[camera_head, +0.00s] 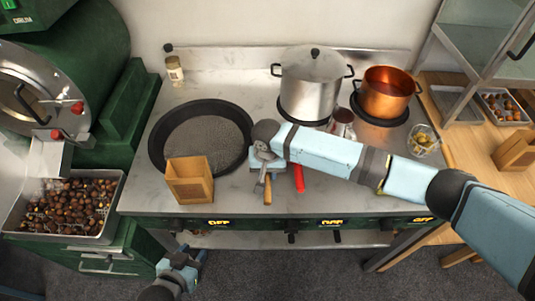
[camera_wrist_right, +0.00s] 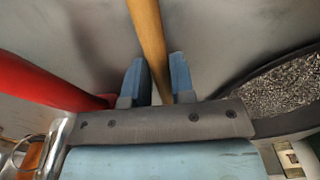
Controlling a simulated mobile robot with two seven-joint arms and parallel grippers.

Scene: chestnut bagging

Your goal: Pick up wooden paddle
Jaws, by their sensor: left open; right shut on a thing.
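The wooden paddle shows as a slim wooden handle (camera_head: 267,192) at the front of the steel counter, left of a red handle. In the right wrist view the same wooden handle (camera_wrist_right: 150,42) runs between the two blue fingers. My right gripper (camera_wrist_right: 158,82) is shut on it; in the head view this gripper (camera_head: 265,172) is partly hidden under its own wrist, which also covers part of the paddle. My left gripper (camera_head: 194,256) is open and empty, low in front of the counter and away from the paddle.
A red handle (camera_head: 299,179) lies close right of the paddle. A brown paper bag (camera_head: 190,186) and a dark round pan (camera_head: 157,150) stand to the left. A steel pot (camera_head: 311,85) and copper pot (camera_head: 385,97) are behind my right arm. A chestnut tray (camera_head: 112,235) is far left.

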